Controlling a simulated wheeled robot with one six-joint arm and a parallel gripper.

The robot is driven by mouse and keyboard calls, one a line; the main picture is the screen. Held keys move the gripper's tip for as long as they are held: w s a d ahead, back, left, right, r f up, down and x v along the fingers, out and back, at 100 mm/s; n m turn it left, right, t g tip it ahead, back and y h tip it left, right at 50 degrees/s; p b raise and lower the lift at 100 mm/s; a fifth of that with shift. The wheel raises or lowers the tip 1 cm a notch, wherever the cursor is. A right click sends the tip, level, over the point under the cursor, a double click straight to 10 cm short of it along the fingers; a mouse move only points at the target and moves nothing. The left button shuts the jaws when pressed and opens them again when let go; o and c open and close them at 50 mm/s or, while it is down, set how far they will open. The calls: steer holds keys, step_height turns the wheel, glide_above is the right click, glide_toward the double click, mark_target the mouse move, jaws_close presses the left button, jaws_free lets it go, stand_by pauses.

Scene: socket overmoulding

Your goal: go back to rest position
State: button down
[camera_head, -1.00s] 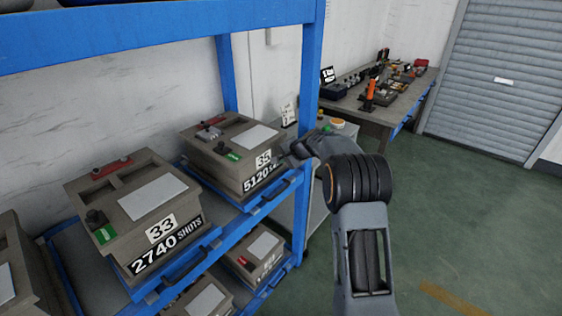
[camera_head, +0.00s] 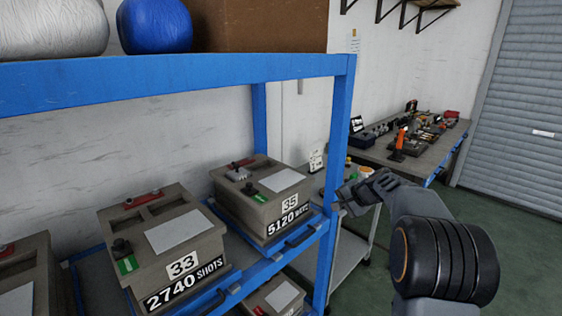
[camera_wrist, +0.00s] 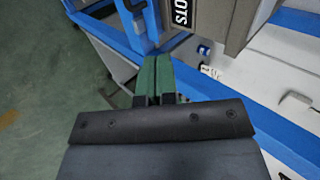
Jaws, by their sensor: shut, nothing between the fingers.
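My gripper (camera_wrist: 153,80) shows in the wrist view with its two green fingers together and nothing between them. Beyond the fingers are a blue rack post and part of a grey mould box (camera_wrist: 218,20) with a label.
The blue rack (camera_head: 342,120) holds the box marked 33 (camera_head: 170,245) and others. A grey cart (camera_head: 350,250) stands behind my arm. A workbench (camera_head: 425,155) with tools is at the back right, by a roller shutter (camera_head: 525,100). Green floor (camera_head: 490,215) is open at right.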

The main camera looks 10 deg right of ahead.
steer(key=s+f+n+g+h, duration=0.1)
steer(key=s+f+g, duration=0.1)
steer(key=s+f, duration=0.25)
steer(key=s+a+r+n+h+p, duration=0.1)
steer(key=s+a+r+n+p, duration=0.1)
steer(key=s, duration=0.6)
steer(key=s+a+r+n+g+h+p, duration=0.1)
steer(key=s+a+r+n+h+p, duration=0.1)
steer(key=s, duration=0.7)
steer(key=s+a+r+n+h+p, duration=0.1)
steer(key=s+a+r+n+p, duration=0.2)
steer(key=s, duration=0.6)
steer(key=shift+a+r+n+h+p, duration=0.3)
steer(key=shift+a+r+n, duration=0.5)
steer(key=shift+n, duration=0.2)
